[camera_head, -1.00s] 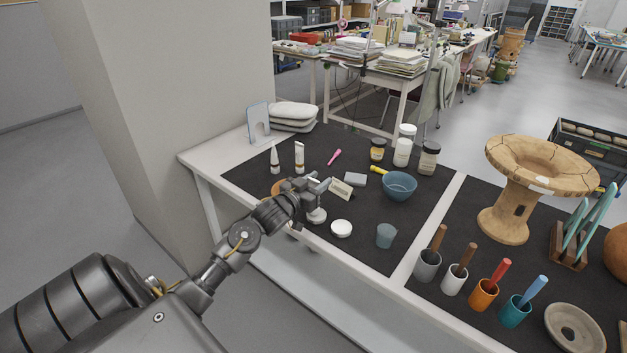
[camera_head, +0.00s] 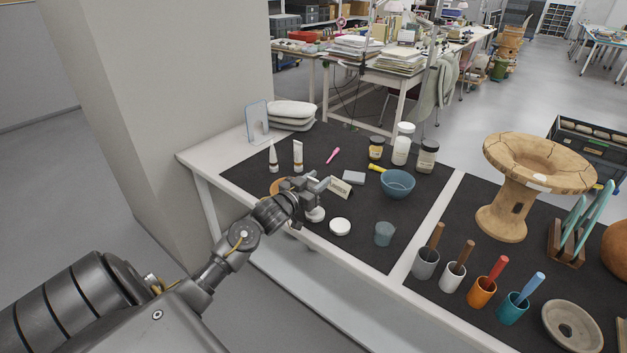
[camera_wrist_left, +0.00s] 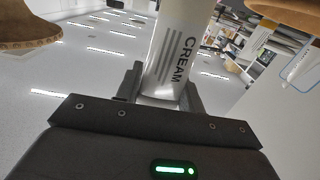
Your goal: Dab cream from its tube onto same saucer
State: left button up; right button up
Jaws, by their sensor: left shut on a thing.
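My left gripper (camera_head: 316,186) is over the near left part of the dark mat, low and close to the small discs. In the left wrist view it (camera_wrist_left: 160,88) is shut on a white tube marked CREAM (camera_wrist_left: 178,45). In the head view the held tube is mostly hidden by my gripper. A brown disc (camera_head: 277,186), partly hidden behind my arm, lies on the mat. A white disc (camera_head: 316,215) sits just below my gripper, and another white disc (camera_head: 340,227) lies to its right. I cannot tell which is the saucer. My right gripper is out of view.
Two white tubes (camera_head: 273,157) (camera_head: 298,156) stand at the back left. A small card (camera_head: 341,188) stands close right of my gripper. A blue bowl (camera_head: 397,184), a grey-blue cup (camera_head: 384,234) and several jars (camera_head: 401,152) are farther right. Mat near the pink tool (camera_head: 333,155) is clear.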

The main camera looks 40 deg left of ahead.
pick_arm(q)
jog(key=shift+w+d+f+p, duration=0.1)
jog(key=shift+d+p, duration=0.2)
jog(key=shift+p, duration=0.05)
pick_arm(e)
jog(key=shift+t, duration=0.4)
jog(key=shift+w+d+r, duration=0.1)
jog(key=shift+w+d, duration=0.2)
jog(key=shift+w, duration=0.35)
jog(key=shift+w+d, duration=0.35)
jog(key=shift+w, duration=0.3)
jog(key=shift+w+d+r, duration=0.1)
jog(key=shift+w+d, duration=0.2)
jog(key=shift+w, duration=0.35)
pick_arm(q)
jog(key=shift+w+d, duration=0.15)
jog(key=shift+p, duration=0.3)
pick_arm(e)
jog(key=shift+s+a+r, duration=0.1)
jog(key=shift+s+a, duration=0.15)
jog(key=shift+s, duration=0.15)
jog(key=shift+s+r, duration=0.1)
pick_arm(q)
jog(key=shift+f+p, duration=0.1)
jog(key=shift+p, duration=0.85)
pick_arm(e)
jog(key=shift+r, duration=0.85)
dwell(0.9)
